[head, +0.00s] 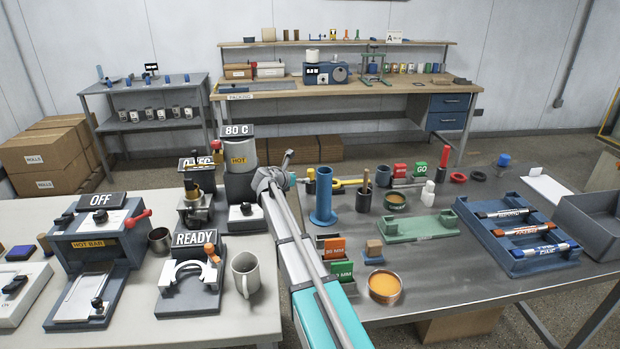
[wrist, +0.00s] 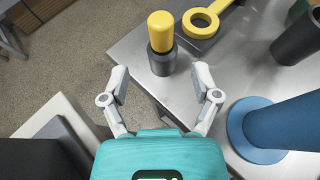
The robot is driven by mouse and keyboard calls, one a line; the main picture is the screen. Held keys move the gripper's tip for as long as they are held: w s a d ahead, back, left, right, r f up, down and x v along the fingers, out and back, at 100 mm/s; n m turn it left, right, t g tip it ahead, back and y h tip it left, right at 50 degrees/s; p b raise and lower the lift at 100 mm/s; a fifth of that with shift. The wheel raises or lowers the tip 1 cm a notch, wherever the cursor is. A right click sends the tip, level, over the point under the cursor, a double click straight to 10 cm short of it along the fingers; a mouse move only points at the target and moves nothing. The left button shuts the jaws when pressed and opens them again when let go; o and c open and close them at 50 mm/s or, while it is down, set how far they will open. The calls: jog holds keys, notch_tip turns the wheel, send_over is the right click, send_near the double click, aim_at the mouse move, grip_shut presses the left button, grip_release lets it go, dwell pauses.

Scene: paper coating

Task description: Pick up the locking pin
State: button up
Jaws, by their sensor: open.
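In the wrist view, an upright piece with a rounded yellow top (wrist: 161,30) stands in a dark grey round holder (wrist: 162,63) near the table edge. It looks like the locking pin, but I cannot be sure. My gripper (wrist: 160,76) is open and empty, its two fingers apart on either side of the line to the holder, with the holder just beyond the fingertips. In the head view my gripper (head: 278,172) is over the gap at the left edge of the metal table (head: 450,270), and the small upright piece (head: 311,182) is just right of it.
A blue tube on a round base (head: 323,200) stands close right of my gripper; its base shows in the wrist view (wrist: 245,135). A yellow ring-ended tool (wrist: 203,22) lies behind the holder. A dark cup (head: 364,200) is further right. The white table (head: 130,330) is at left.

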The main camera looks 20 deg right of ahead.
aim_at(310, 176)
jog(key=shift+b+x, duration=0.45)
jog(key=shift+x, duration=0.7)
jog(key=shift+b+x, duration=1.1)
jog(key=shift+x, duration=1.55)
jog(key=shift+f, duration=0.15)
grip_shut()
jog(key=shift+r, duration=0.25)
